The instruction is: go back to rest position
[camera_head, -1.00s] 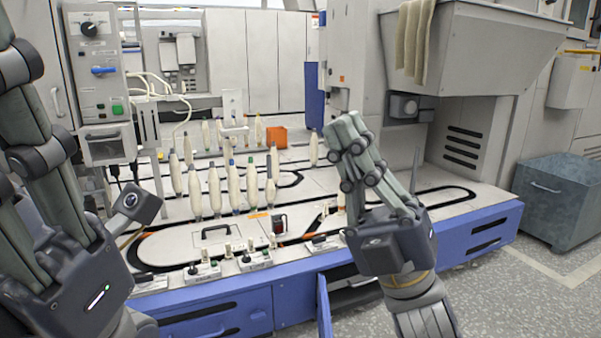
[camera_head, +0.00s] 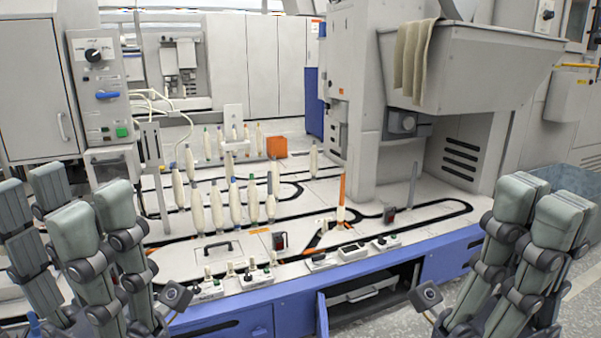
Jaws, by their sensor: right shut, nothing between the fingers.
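My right gripper (camera_head: 535,215) is at the lower right, in front of the grey bin and the right end of the machine. Its fingers point up, lie close together and hold nothing. My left gripper (camera_head: 82,215) is at the lower left, before the left end of the machine deck. Its fingers point up and stand apart, with nothing seen between them; part of it is cut off by the picture edge. Both grippers are clear of the white bobbins (camera_head: 236,205), which stand upright in rows on the deck.
The white deck (camera_head: 380,222) with black tracks spans the middle. An orange box (camera_head: 276,146) stands behind the bobbins. An orange-topped bobbin (camera_head: 341,200) stands near the front. An open blue door (camera_head: 322,314) juts out below. A grey bin (camera_head: 575,180) is at the right.

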